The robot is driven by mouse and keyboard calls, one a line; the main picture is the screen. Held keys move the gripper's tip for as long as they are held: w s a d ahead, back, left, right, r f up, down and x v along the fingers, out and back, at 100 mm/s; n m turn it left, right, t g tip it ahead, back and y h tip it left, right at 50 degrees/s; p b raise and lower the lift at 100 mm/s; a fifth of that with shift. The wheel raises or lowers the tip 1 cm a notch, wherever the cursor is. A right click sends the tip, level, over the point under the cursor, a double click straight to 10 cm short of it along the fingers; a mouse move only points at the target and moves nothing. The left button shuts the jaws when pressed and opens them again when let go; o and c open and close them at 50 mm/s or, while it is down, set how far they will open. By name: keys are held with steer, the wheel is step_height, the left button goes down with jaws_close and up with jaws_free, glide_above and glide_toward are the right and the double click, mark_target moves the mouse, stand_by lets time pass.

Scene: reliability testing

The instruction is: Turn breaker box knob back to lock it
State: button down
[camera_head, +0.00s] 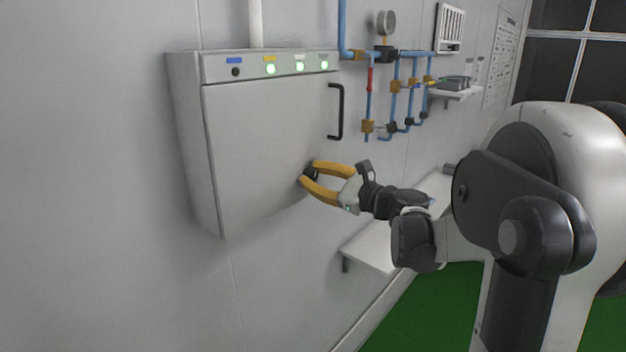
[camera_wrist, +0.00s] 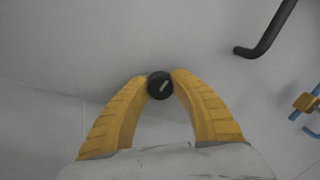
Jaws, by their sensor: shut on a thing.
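The breaker box (camera_head: 262,150) is a white wall cabinet with its door shut. Its small round black knob (camera_wrist: 160,85) sits low on the door, with a light mark slanting up to the right. My gripper (camera_wrist: 160,84) has yellow fingers, with one tip on each side of the knob, shut on it. In the head view my gripper (camera_head: 307,178) reaches the door's lower right part from the right, and its fingers partly hide the knob. The black door handle (camera_head: 340,111) is above the knob; its lower end also shows in the wrist view (camera_wrist: 266,38).
Blue pipes (camera_head: 395,75) with brass fittings and a gauge (camera_head: 386,22) are on the wall right of the box. A white shelf (camera_head: 372,247) is below my arm. Indicator lights (camera_head: 299,66) line the box's top. The wall left of the box is clear.

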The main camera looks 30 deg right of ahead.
steer(key=shift+n+b, duration=0.35)
steer(key=shift+n, duration=1.25)
steer(key=c, duration=1.1)
jaws_free()
steer(key=shift+a, duration=0.1)
steer(key=shift+o, duration=0.2)
steer(key=shift+s+d, duration=0.25)
steer(key=shift+s, duration=0.2)
steer(key=v, duration=1.1)
